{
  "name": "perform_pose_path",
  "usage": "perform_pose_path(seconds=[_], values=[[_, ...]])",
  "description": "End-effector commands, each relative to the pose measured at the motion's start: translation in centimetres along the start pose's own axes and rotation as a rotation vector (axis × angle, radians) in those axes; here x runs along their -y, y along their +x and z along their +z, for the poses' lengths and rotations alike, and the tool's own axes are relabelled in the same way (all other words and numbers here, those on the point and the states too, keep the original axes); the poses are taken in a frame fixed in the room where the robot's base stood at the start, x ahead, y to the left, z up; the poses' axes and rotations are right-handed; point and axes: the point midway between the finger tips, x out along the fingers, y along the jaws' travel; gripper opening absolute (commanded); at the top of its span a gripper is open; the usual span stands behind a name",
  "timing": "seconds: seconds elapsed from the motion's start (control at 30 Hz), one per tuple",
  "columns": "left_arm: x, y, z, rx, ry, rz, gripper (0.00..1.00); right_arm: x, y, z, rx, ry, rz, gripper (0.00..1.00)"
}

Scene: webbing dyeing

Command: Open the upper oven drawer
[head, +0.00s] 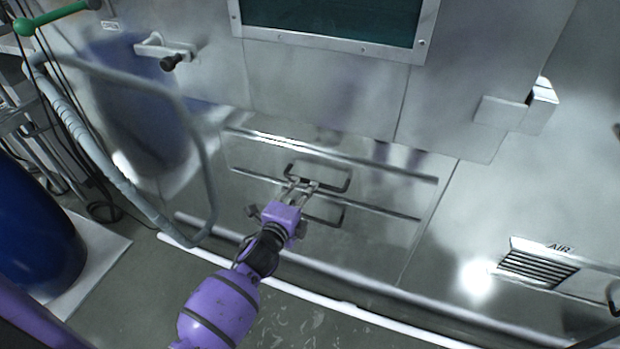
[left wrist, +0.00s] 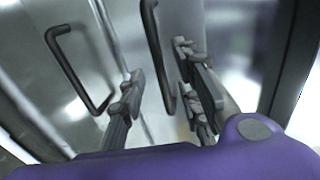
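The upper oven drawer (head: 260,157) is a wide steel panel low on the oven front and looks closed. Its dark bar handle (head: 335,169) shows in the head view. My left gripper (head: 303,185) is at this handle, coming from below and in front. In the left wrist view its two fingers (left wrist: 163,95) stand apart, with the upper handle (left wrist: 153,45) running between them. Clear contact on both sides does not show. The lower drawer's handle (head: 328,222) is just below; it also shows at the left of the wrist view (left wrist: 67,70). My right gripper is out of view.
The steel body with a dark window (head: 330,18) overhangs the drawers. A grey curved pipe (head: 195,140) stands left of them, and a blue drum (head: 35,235) further left. An air vent (head: 540,268) is at the right. Grey floor is clear in front.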

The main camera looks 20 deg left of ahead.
Motion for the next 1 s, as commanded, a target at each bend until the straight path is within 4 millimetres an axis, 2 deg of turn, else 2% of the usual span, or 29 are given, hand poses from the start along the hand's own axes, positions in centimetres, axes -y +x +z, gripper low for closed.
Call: perform_pose_path(seconds=[0.07, 0.13, 0.3, 0.47, 0.7, 0.93, 1.0], values=[[0.2, 1.6, -0.1, 0.0, -0.002, -0.003, 0.31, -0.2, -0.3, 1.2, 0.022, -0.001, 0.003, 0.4], [0.2, 2.7, 0.0, 0.0, -0.003, -0.003, 0.31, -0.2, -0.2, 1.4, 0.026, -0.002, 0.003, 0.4], [0.1, 4.9, 0.0, 0.0, -0.003, -0.001, 0.31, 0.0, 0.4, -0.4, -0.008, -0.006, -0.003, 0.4], [0.2, 5.7, 0.0, 0.0, -0.003, -0.002, 0.31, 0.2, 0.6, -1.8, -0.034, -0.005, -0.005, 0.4], [0.2, 5.8, 0.0, 0.0, -0.004, -0.002, 0.31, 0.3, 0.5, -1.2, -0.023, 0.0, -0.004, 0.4], [0.2, 5.7, 0.0, 0.0, -0.004, -0.002, 0.01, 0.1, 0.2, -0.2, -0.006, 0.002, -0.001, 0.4], [0.2, 5.7, 0.0, 0.0, -0.004, -0.002, 0.0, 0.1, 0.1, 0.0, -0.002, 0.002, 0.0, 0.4]])
